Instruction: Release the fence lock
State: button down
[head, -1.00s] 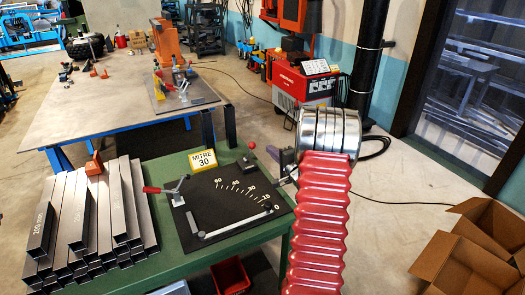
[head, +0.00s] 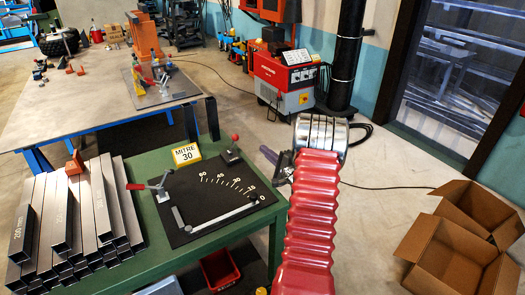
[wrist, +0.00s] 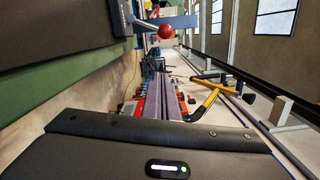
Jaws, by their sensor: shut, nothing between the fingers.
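The black mitre board (head: 195,191) lies on the green bench, with a white angle scale and a silver fence bar (head: 222,217) lying near the 0 mark. A small dark block (head: 230,156) with a red ball knob (head: 235,137) stands at the board's back right corner; it looks like the fence lock. In the wrist view the red ball (wrist: 166,31) is at the top, beyond and above my fingertips. My gripper (head: 267,153) is shut and empty, right of the knob and apart from it. Its purple-grey fingers (wrist: 168,98) show together in the wrist view.
Steel tubes (head: 75,215) are stacked at left. Cardboard boxes (head: 450,255) lie on the floor at right. Open floor lies right of my arm.

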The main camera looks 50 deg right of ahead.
aim_at(233, 144)
jog(key=shift+w+a+r, duration=0.2)
jog(key=shift+w, duration=1.5)
jog(key=shift+w+a+r, duration=0.15)
jog(key=shift+w+a, duration=0.1)
jog(key=shift+w, duration=1.45)
jog(key=shift+w+a+r, duration=0.2)
jog(key=shift+w, duration=1.5)
jog(key=shift+s+d, duration=0.1)
jog(key=shift+d, duration=0.1)
jog(key=shift+a, duration=0.1)
